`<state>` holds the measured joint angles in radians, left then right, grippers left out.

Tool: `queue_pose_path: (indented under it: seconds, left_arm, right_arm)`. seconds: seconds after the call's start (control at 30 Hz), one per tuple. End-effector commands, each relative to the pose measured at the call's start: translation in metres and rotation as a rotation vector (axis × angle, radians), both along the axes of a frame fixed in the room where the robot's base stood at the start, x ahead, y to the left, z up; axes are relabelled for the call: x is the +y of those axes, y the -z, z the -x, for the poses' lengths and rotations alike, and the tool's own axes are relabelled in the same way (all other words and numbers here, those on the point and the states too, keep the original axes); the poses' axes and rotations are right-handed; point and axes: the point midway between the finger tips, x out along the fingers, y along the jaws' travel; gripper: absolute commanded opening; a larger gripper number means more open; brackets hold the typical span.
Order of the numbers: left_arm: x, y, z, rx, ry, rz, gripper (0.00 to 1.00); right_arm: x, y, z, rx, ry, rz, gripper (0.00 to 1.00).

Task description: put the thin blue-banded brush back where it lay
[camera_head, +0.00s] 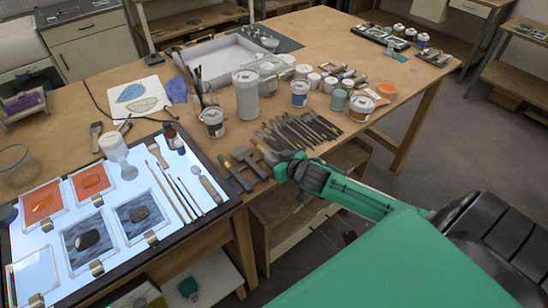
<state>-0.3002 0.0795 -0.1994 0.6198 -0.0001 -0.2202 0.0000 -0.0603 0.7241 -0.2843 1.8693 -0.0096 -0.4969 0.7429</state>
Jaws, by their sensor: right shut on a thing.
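My right gripper (283,168) is at the front edge of the wooden table, at the near left end of a row of dark-handled brushes and tools (298,132). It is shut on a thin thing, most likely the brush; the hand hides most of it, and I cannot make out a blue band. Several thin brushes (178,190) lie side by side on the lit panel (130,184) to the left. Wide flat brushes (236,172) lie between the panel and my gripper. My left gripper is not in view.
Paint cans, including a white one (300,93) and an open one (361,107), stand behind the row of tools. A can of upright brushes (213,122) stands to the left. Framed glass panes (88,239) cover the lit panel's left part. Bare tabletop (335,40) shows at the back.

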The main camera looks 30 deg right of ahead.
Motion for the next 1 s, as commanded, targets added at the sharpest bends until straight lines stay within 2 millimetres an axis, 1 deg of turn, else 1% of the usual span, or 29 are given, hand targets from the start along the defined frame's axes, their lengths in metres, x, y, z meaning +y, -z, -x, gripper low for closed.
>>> queue_pose_path:
  seconds: [0.13,0.17,0.2,0.27,0.3,0.57,0.67,0.77,1.0]
  left_arm:
    - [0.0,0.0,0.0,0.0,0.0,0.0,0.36]
    - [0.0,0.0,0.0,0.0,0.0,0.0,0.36]
    - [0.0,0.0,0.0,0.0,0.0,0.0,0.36]
    - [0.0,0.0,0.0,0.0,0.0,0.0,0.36]
    - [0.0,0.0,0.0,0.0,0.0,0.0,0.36]
    - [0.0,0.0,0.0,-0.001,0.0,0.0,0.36]
    - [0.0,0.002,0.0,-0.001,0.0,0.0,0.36]
    - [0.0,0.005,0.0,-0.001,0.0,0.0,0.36]
    - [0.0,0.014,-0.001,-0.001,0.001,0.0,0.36]
  right_arm:
    - [0.0,0.002,0.0,0.0,0.0,-0.001,0.0]
    - [0.0,0.002,0.0,0.0,0.0,-0.001,0.23]
    - [0.0,0.001,0.0,0.0,0.0,-0.001,0.31]
    - [0.0,0.002,0.0,0.0,0.0,-0.001,0.43]
    - [0.0,0.001,0.0,0.0,0.0,-0.001,0.45]
    - [0.0,0.002,0.001,0.001,0.0,-0.001,0.45]
    - [0.0,0.001,0.004,0.002,0.0,-0.001,0.45]
    - [-0.001,-0.001,0.013,0.001,0.0,-0.001,0.45]
    - [-0.003,-0.013,0.046,0.003,0.0,0.0,0.45]
